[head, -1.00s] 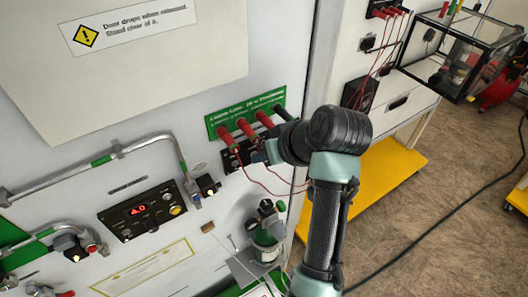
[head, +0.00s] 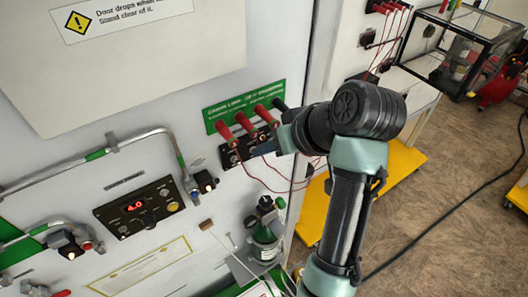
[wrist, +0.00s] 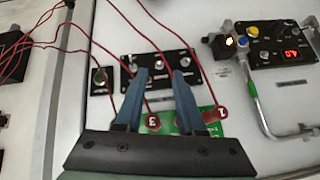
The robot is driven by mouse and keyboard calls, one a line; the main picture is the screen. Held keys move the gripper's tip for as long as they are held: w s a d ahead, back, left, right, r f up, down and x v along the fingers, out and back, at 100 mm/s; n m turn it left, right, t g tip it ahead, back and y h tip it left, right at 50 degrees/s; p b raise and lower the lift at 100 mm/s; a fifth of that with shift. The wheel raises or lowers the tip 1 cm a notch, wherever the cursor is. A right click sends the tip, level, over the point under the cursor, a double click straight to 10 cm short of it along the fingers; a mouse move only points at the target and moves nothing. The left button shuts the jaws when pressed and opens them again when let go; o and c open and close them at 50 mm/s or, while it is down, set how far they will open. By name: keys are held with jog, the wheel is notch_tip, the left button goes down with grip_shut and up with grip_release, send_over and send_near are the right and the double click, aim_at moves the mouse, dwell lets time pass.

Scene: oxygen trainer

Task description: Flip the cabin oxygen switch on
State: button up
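A black switch panel (head: 232,156) with toggle switches sits on the white wall under a green placard (head: 243,106). Red-capped handles (head: 245,122) stick out along the placard. In the wrist view the black panel (wrist: 190,68) shows several toggles, and a smaller plate with one toggle (wrist: 100,76) sits to its left. I cannot read which switch is the cabin oxygen one, nor its position. My gripper (wrist: 160,72) is open and empty, its two blue fingers reaching over the panel's edge. In the head view my gripper (head: 268,148) is partly hidden by my wrist.
A control box with a red display (head: 138,207) and pipes (head: 90,160) are on the wall at left. A small green bottle (head: 264,240) stands below the panel. Red wires (wrist: 70,45) hang near my fingers. A yellow-based cabinet (head: 400,165) stands to the right.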

jog(key=p+v, duration=0.3)
jog(key=v, duration=0.5)
jog(key=shift+s+d+r+p, duration=0.15)
jog(key=shift+s+r+p, duration=0.05)
jog(key=shift+r+p, duration=0.1)
jog(key=shift+f, duration=0.1)
